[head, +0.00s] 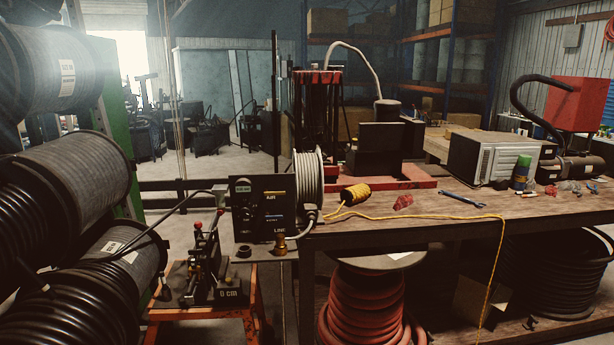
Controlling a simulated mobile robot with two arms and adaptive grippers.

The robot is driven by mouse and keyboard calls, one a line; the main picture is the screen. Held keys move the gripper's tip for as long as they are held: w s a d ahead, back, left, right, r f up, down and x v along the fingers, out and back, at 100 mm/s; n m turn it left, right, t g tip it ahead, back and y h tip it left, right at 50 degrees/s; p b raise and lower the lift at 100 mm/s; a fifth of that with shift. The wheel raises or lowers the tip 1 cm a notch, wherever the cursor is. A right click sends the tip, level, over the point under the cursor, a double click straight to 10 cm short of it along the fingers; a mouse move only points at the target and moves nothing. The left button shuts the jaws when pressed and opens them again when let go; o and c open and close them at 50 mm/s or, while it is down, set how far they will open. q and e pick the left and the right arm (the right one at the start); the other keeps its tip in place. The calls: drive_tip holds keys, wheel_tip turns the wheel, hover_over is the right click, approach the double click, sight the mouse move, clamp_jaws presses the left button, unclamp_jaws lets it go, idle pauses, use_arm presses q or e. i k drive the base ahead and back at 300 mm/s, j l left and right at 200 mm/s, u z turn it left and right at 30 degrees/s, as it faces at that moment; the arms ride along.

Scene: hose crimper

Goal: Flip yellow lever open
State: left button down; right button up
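A black panel (248,222) stands at the left end of the workbench, with the labels AIR and LINE on its face. A small yellow bar (275,193), which looks like the yellow lever, lies about level near the panel's upper right, just above the word AIR. It is too small to tell its exact setting. A similar blue bar (273,215) sits lower on the panel. Neither of my grippers is in view, and nothing covers the yellow bar.
A white hose reel (309,178) stands right behind the panel, and a brass fitting (280,244) is below it. A black crimping tool (206,265) sits on an orange stand at lower left. Large hose spools (75,180) fill the left side. The workbench (400,232) extends right.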

sight(266, 193)
drive_tip(key=i+l, duration=0.2)
drive_tip(key=i, duration=0.25)
drive_tip(key=i+l, duration=0.15)
drive_tip(key=i, duration=0.3)
drive_tip(key=i+l, duration=0.2)
drive_tip(key=i, duration=0.25)
drive_tip(key=i+l+z, duration=0.1)
drive_tip(key=i, duration=0.35)
